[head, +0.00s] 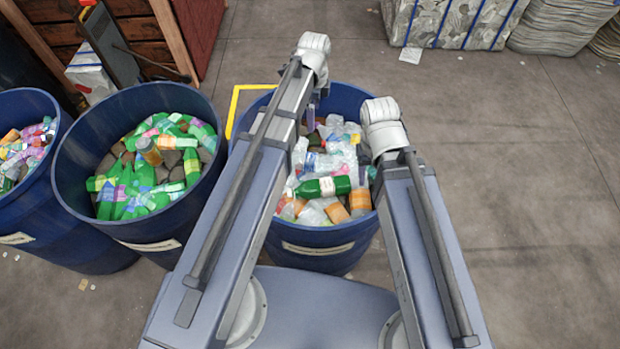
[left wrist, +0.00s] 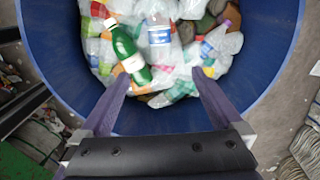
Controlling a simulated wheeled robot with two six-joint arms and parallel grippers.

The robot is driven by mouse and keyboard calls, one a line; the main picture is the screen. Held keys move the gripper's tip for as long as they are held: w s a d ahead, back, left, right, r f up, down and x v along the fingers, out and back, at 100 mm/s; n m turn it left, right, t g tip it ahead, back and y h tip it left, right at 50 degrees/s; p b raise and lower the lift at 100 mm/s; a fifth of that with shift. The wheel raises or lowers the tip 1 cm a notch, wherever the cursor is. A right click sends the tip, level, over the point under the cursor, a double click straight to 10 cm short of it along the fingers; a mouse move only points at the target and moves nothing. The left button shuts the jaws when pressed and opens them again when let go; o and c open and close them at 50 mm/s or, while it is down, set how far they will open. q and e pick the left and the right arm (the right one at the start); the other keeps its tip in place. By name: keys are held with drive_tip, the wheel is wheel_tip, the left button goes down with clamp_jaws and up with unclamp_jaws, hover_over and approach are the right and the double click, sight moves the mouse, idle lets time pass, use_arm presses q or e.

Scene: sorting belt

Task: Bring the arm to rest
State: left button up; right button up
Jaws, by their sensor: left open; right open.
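My left gripper (left wrist: 160,82) is open in the left wrist view, its two purple fingers apart with nothing held between them. It points down over a blue barrel of mixed bottles (left wrist: 282,82). In the head view my left arm reaches over this barrel (head: 318,246), and its gripper is mostly hidden behind the arm. My right gripper (head: 367,158) is open at the right side of the same barrel, largely hidden by its white wrist. A green bottle with a white label (head: 322,187) lies on top of the barrel's contents.
A blue barrel of green bottles (head: 65,190) stands to the left, and another blue barrel (head: 20,218) is at the far left edge. A yellow frame (head: 235,103) shows behind the middle barrel. Pressed bales (head: 455,22) stand at the back. The floor on the right is clear.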

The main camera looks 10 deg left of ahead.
idle(0.3)
use_arm(q)
drive_tip(key=s+d+f+n+b, duration=0.3)
drive_tip(key=s+n, duration=0.4)
drive_tip(key=s, duration=0.2)
drive_tip(key=s+d+f+n+y+b, duration=0.1)
drive_tip(key=s+d+f+n+b, duration=0.2)
drive_tip(key=s+n, duration=0.4)
drive_tip(key=shift+s+d, duration=0.25)
drive_tip(key=shift+s, duration=0.7)
